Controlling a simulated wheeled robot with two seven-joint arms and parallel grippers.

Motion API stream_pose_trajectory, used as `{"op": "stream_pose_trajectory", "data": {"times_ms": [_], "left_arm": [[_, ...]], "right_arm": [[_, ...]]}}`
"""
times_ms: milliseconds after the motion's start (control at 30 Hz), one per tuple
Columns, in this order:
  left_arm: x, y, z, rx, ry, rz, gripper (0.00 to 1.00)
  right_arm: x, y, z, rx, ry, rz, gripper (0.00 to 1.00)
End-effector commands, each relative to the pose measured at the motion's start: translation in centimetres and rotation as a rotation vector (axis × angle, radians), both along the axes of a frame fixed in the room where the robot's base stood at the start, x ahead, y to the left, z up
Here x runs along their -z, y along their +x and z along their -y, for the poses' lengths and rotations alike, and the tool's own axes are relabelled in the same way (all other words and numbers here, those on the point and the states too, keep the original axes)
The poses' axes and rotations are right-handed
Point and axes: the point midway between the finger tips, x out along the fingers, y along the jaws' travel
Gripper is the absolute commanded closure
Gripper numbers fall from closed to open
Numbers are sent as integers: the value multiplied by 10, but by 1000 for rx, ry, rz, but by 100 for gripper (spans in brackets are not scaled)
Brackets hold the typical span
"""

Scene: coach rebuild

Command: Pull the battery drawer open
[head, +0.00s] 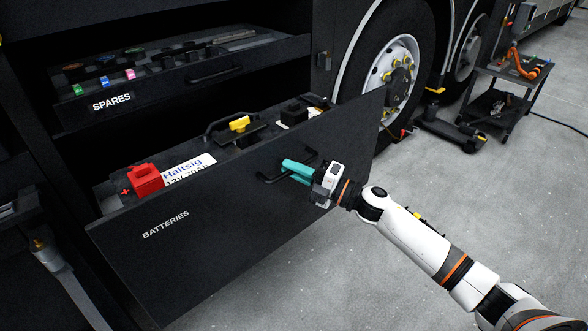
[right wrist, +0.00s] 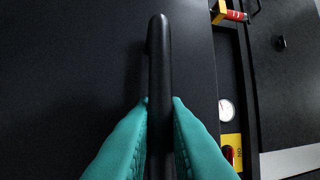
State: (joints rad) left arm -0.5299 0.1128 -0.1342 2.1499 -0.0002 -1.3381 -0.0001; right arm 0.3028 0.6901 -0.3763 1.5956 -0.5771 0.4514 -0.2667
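The black battery drawer (head: 230,240), marked BATTERIES, stands pulled out from the coach side, and its front panel is angled in the head view. Its black bar handle (head: 268,178) is on the front; it also shows upright in the right wrist view (right wrist: 160,70). My right gripper (head: 291,170) has its teal fingers on both sides of the handle, pressed against it in the right wrist view (right wrist: 160,115). Inside the drawer sits a battery with a white label (head: 188,170) and a red terminal cover (head: 146,181). My left gripper is not in view.
A drawer marked SPARES (head: 112,101) with small parts is above and behind. A coach wheel (head: 395,70) stands to the right of the drawer. A dark tool cart (head: 510,72) is at the far right. The grey floor (head: 470,180) before the drawer is clear.

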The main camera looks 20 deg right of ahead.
Motion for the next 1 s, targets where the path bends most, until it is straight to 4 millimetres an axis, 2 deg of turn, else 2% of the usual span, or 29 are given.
{"op": "stream_pose_trajectory", "data": {"times_ms": [33,133,533,1000], "left_arm": [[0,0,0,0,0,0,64],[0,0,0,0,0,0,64],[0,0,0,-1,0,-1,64],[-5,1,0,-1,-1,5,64]], "right_arm": [[0,1,1,3,0,-1,81],[0,1,1,3,0,-1,66],[3,-6,7,3,0,-2,66],[19,-72,67,3,-2,-5,66]]}}
